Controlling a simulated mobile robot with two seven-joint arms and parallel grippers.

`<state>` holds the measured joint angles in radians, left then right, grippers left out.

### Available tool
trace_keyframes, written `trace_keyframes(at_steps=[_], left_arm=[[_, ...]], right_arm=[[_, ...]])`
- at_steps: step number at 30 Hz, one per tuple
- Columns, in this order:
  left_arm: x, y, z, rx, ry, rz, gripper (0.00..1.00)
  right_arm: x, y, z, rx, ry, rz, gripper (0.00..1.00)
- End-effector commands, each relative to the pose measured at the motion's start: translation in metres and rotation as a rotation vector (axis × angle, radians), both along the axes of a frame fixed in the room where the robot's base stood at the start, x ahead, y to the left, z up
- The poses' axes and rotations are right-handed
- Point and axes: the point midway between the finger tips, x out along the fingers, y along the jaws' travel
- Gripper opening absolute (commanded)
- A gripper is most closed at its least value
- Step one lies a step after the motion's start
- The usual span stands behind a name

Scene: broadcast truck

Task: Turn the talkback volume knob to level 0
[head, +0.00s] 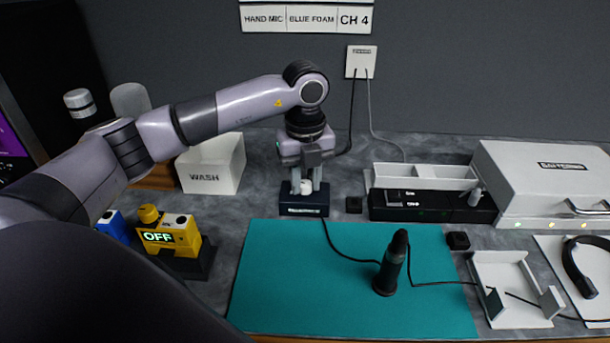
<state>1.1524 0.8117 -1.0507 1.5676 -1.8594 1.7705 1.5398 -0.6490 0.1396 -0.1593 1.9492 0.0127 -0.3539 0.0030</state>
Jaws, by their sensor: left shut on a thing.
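The small dark blue box (304,211) stands on the grey counter behind the teal mat, with a pale label on its front that is too small to read. A white knob (306,188) sits on top of this box; I take it as the talkback volume knob. My left gripper (306,183) comes straight down over the box and is shut on the knob, one finger on each side. The knob's level mark cannot be made out. My right gripper is not in view.
A dark microphone (391,265) stands upright on the teal mat (290,290), its cable running past the box. A white WASH box (212,164) stands left of the gripper. A yellow device (170,236) reading OFF stands front left. A black unit (425,206) is to the right.

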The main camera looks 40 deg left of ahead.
Motion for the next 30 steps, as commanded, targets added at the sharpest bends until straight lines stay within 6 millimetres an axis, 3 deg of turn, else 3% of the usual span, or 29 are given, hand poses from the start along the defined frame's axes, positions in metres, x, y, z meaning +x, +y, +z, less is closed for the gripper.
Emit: trace_keyframes(at_steps=[12,30], left_arm=[[0.0023,0.0012,0.0034,0.001,-0.011,0.218,0.0],[0.0025,0.0017,0.0033,0.002,-0.011,0.256,0.0]], right_arm=[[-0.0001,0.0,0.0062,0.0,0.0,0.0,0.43],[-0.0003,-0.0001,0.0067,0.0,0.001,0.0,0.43]])
